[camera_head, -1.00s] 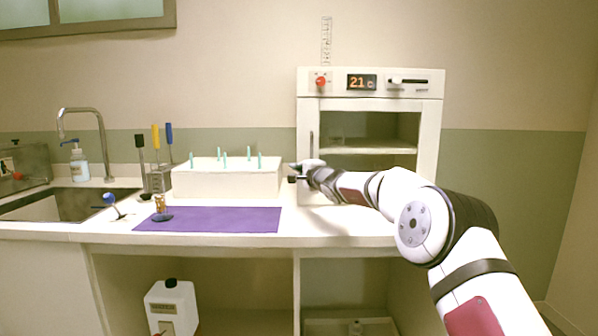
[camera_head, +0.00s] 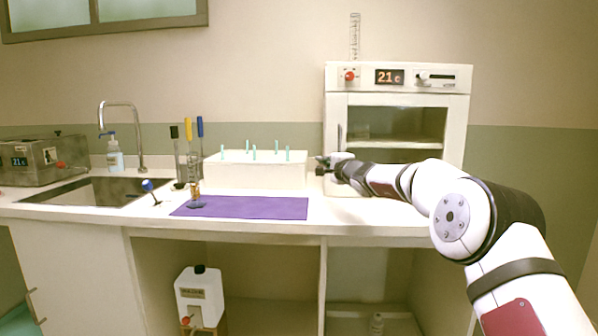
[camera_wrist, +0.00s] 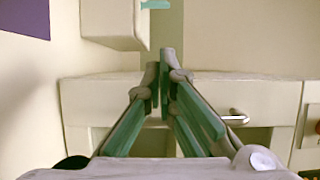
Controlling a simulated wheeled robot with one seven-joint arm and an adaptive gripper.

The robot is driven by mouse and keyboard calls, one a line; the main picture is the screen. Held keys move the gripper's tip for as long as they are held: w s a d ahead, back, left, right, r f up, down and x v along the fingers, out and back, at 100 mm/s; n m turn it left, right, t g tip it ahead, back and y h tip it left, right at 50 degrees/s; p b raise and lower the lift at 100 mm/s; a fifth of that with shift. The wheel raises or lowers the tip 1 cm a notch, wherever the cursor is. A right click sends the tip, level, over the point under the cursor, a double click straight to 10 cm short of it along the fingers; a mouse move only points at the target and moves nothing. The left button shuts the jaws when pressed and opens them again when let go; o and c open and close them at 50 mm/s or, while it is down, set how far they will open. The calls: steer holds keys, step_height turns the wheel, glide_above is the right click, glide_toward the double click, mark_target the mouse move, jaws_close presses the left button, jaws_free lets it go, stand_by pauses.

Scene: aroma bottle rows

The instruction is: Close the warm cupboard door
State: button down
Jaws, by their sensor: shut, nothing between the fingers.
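The warm cupboard (camera_head: 458,110) is a white cabinet with a 21 c display, at the back right of the counter. Its glazed door (camera_head: 354,110) covers the front, with a shelf seen through the glass. The door looks flush or nearly so; a small gap cannot be ruled out. Its handle (camera_head: 340,136) stands at the left side and also shows in the wrist view (camera_wrist: 236,117). My gripper (camera_head: 322,165) is by the door's lower left, fingers pointing left. In the wrist view its fingertips (camera_wrist: 160,60) are together and empty. Contact with the door cannot be told.
A white rack with teal sticks (camera_head: 255,175) stands just left of my gripper. A purple mat (camera_head: 250,207) lies in front of it. Screwdriver-like tools (camera_head: 188,135), a sink (camera_head: 95,190) and a metal bath (camera_head: 40,160) are further left.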

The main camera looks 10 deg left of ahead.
steer(key=s+a+b, duration=0.4)
steer(key=s+a, duration=0.2)
steer(key=s, duration=0.1)
steer(key=s+d+r+n+g+y, duration=0.1)
steer(key=s+r+n+g+y, duration=0.15)
steer(key=s+r+n, duration=0.5)
steer(key=s+d+f+n+g+y, duration=0.1)
steer(key=s+d+n+g, duration=0.15)
steer(key=s, duration=0.85)
steer(key=s+d+n+g, duration=0.1)
steer(key=s+g, duration=0.2)
steer(key=s, duration=0.8)
steer(key=s+d+f+g+h, duration=0.2)
steer(key=s+d+f+h, duration=0.2)
steer(key=s+d+f, duration=0.65)
steer(key=s+d+f+n+g+h, duration=0.1)
steer(key=s+d+f+g+h, duration=0.35)
steer(key=s, duration=1.15)
steer(key=s+d+f+g+h, duration=0.1)
steer(key=s+d+f+h, duration=0.3)
steer(key=s+d+f, duration=0.75)
step_height(320, 180, up, 32)
steer(key=s+t+p, duration=0.2)
steer(key=t+p, duration=0.2)
steer(key=p, duration=2.4)
steer(key=shift+a+r, duration=0.2)
steer(key=shift+a, duration=0.1)
